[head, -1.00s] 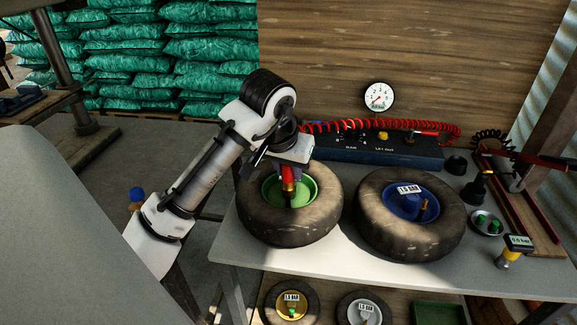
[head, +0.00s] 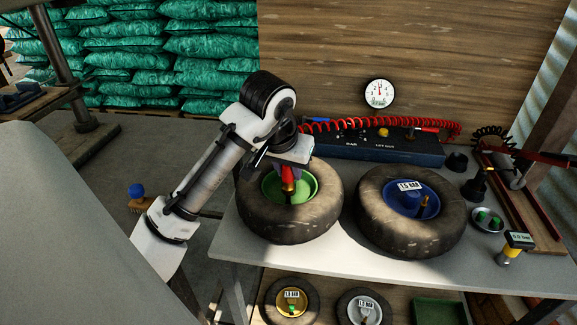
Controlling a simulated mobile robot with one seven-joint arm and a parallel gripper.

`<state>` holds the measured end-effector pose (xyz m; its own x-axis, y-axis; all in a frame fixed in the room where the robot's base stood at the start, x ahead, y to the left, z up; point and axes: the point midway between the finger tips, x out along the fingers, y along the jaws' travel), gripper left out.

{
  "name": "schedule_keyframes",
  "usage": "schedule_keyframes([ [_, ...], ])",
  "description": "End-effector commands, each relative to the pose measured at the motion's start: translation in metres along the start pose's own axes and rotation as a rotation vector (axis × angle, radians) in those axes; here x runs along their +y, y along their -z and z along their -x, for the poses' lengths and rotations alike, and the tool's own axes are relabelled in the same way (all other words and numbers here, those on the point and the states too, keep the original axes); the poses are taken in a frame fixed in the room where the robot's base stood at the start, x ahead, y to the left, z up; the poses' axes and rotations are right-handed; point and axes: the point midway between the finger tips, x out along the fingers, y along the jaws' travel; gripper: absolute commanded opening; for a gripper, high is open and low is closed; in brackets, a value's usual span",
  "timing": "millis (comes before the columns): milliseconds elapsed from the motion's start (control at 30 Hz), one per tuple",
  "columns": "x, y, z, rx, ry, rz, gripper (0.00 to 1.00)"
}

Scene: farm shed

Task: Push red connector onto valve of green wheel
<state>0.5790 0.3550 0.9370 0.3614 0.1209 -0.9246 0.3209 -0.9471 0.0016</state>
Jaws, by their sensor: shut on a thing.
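The green wheel (head: 271,188) lies flat in its tyre (head: 262,226) on the table. My gripper (head: 289,168) points down over its hub and is shut on the red connector (head: 288,176). The connector is about upright, with its brass lower end down inside the green hub. The valve is hidden at or under the connector's end, so I cannot see the joint itself. The round gauge (head: 380,93) on the wooden wall has its needle pointing about upward.
A second tyre with a blue wheel (head: 397,200), labelled 1.5 BAR, lies close on the right. Behind are a dark blue box (head: 372,150) and a coiled red hose (head: 345,125). A metal dish (head: 487,220) and a yellow-handled tool (head: 511,250) are at right.

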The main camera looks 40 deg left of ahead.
Motion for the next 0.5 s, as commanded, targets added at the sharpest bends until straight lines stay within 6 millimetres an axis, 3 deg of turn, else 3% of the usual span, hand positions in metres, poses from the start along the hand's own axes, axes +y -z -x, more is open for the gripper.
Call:
schedule_keyframes([
  [233,0.0001,0.0002,0.0003,0.001,0.001,0.000,0.00],
  [267,0.0001,0.0002,0.0003,0.001,0.001,0.000,0.28],
  [433,0.0001,0.0002,0.0002,0.001,0.001,0.000,0.49],
  [500,0.0001,0.0002,0.0002,0.001,0.001,0.000,0.49],
])
